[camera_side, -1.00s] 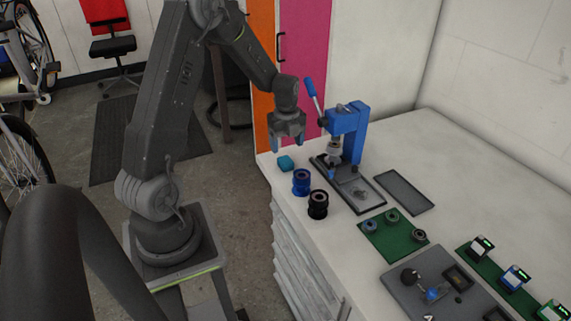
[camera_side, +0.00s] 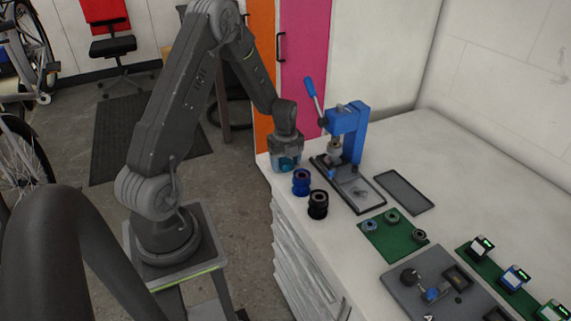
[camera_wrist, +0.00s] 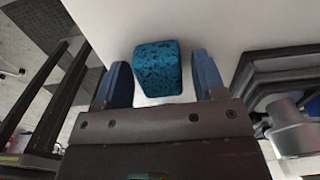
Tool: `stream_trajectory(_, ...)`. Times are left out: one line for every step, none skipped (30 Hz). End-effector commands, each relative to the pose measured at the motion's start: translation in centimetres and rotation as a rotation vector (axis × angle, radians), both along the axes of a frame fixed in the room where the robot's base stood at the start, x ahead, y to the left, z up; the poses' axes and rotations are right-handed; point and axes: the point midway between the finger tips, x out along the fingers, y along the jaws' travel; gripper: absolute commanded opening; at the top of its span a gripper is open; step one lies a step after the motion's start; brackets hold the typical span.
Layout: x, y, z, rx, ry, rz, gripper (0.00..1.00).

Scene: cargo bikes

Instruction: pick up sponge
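The sponge is a small teal block with dark speckles, in the wrist view (camera_wrist: 158,69). It lies on the white worktop near the far left corner. In the side view the sponge (camera_side: 287,162) is mostly hidden by my gripper (camera_side: 286,163), which is down at it. In the wrist view my gripper (camera_wrist: 162,82) is open, with one blue finger on each side of the sponge. A gap shows between each finger and the sponge.
A blue lever press (camera_side: 348,132) stands on a dark base just right of my gripper. A blue spool (camera_side: 301,182) and a black spool (camera_side: 318,204) stand close in front. The worktop's left edge (camera_side: 272,190) is near. A grey tray (camera_side: 404,192) lies farther right.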

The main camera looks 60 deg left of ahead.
Motion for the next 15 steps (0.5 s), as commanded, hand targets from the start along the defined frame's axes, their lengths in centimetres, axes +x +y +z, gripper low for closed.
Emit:
stream_trajectory(0.00, 0.00, 0.02, 0.000, 0.000, 0.000, 0.59)
stream_trajectory(0.00, 0.00, 0.02, 0.000, 0.000, 0.000, 0.56)
stream_trajectory(0.00, 0.00, 0.02, 0.000, 0.000, 0.000, 0.52)
stream_trajectory(0.00, 0.00, 0.03, 0.000, 0.000, 0.000, 0.49)
stream_trajectory(0.00, 0.00, 0.03, 0.000, 0.000, 0.000, 0.47)
stream_trajectory(0.00, 0.00, 0.03, 0.000, 0.000, 0.000, 0.43)
stream_trajectory(0.00, 0.00, 0.03, 0.000, 0.000, 0.000, 0.40)
stream_trajectory(0.00, 0.00, 0.03, 0.000, 0.000, 0.000, 0.37)
stream_trajectory(0.00, 0.00, 0.03, 0.000, 0.000, 0.000, 0.33)
stream_trajectory(0.00, 0.00, 0.03, 0.000, 0.000, 0.000, 0.30)
stream_trajectory(0.00, 0.00, 0.04, 0.000, 0.000, 0.000, 0.27)
stream_trajectory(0.00, 0.00, 0.04, 0.000, 0.000, 0.000, 0.23)
stream_trajectory(0.00, 0.00, 0.04, 0.000, 0.000, 0.000, 0.21)
stream_trajectory(0.00, 0.00, 0.04, 0.000, 0.000, 0.000, 0.18)
stream_trajectory(0.00, 0.00, 0.04, 0.000, 0.000, 0.000, 0.16)
